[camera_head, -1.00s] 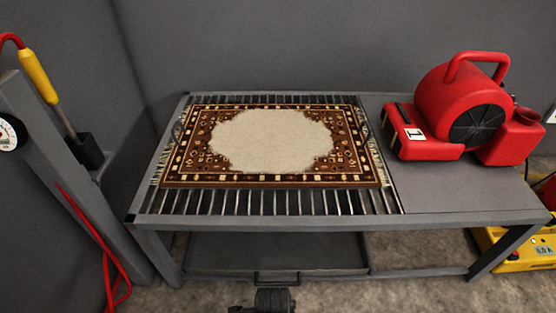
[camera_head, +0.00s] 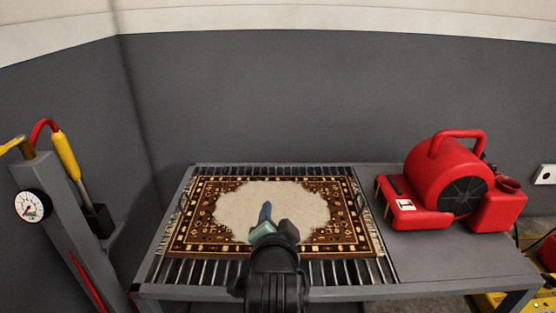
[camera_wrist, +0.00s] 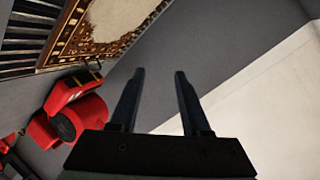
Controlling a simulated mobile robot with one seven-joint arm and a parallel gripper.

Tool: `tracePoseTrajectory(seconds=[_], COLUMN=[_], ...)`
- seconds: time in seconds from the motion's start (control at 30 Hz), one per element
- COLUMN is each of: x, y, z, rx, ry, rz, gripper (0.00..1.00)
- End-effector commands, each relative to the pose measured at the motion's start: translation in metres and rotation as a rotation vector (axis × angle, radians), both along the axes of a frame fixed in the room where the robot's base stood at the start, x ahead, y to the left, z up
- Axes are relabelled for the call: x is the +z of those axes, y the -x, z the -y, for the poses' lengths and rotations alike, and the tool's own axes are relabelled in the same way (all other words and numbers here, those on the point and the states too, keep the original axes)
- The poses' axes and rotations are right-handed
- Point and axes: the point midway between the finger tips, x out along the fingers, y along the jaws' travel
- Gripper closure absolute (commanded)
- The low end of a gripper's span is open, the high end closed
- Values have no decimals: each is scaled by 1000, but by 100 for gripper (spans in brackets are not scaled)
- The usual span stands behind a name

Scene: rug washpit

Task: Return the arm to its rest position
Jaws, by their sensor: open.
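My gripper (camera_wrist: 160,75) is open and empty in the wrist view, its two dark fingers apart with grey wall behind them. In the head view my gripper (camera_head: 266,212) shows at the end of my dark arm, in front of the rug in the picture and covering part of its middle and front border. Its height above the rug is hard to tell. The patterned rug (camera_head: 225,208), brown with a cream middle, lies flat on the slatted rack (camera_head: 215,270) of the grey table. The rug also shows at the upper left of the wrist view (camera_wrist: 68,35).
A red blower (camera_head: 460,185) stands on the solid right part of the table (camera_head: 430,262). A grey post with a gauge (camera_head: 32,205) and a yellow-handled tool (camera_head: 66,155) stand at the left. A yellow machine (camera_head: 495,302) is low at the right. Grey walls close the back.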

Motion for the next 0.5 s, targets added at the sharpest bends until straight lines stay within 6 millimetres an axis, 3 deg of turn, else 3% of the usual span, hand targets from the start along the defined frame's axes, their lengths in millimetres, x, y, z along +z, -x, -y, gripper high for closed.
tracePoseTrajectory(seconds=[0.03,0.17,0.27,0.37,0.5], x=[46,145,220,291,383], y=[0,12,32,62,118], z=[1,4,7,7,8], rx=[14,33,27,3,-65], ry=[50,203,326,455,640], rz=[84,295,454,612,828], gripper=[53,53,53,53,53])
